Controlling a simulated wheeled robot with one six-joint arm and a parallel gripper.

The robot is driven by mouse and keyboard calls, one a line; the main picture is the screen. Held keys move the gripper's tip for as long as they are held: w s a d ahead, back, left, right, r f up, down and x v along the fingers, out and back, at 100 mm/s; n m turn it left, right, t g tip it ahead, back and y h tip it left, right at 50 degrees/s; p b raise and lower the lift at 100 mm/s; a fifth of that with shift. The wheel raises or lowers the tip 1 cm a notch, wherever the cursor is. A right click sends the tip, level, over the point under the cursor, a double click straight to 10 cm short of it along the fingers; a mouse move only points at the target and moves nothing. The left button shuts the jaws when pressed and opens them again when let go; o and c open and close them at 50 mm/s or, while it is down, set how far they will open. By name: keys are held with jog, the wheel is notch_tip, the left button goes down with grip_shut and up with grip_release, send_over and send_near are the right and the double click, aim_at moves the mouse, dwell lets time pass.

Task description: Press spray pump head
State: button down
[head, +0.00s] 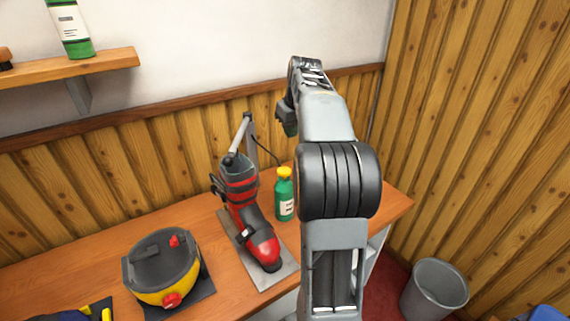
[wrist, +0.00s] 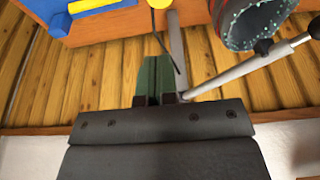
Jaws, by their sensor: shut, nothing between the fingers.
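A green bottle (head: 285,200) with a white label and a yellow pump head (head: 284,173) stands upright on the wooden bench, just right of the red and grey boot. In the wrist view a yellow round top (wrist: 160,3), which looks like the pump head, is cut by the upper edge. My gripper (head: 291,131) is up near the wall, above the bottle and apart from it. Its green fingers (wrist: 154,62) are together and empty in the wrist view. My arm hides part of the bench to the right of the bottle.
The boot (head: 244,205) stands on a grey plate, with a metal post and bar (head: 241,135) behind it. A yellow and black machine (head: 161,270) is at left. The wrist view shows a blue object (wrist: 95,20) near the bottle. A bin (head: 434,290) stands on the floor.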

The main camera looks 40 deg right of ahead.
jog(key=shift+f, duration=0.1)
jog(key=p, duration=0.1)
send_near(284, 169)
jog(key=x, duration=0.5)
jog(key=shift+w+f, duration=0.15)
jog(key=shift+w, duration=0.1)
jog(key=shift+f+p, duration=0.3)
jog(key=shift+f, duration=0.4)
jog(key=shift+f, duration=0.15)
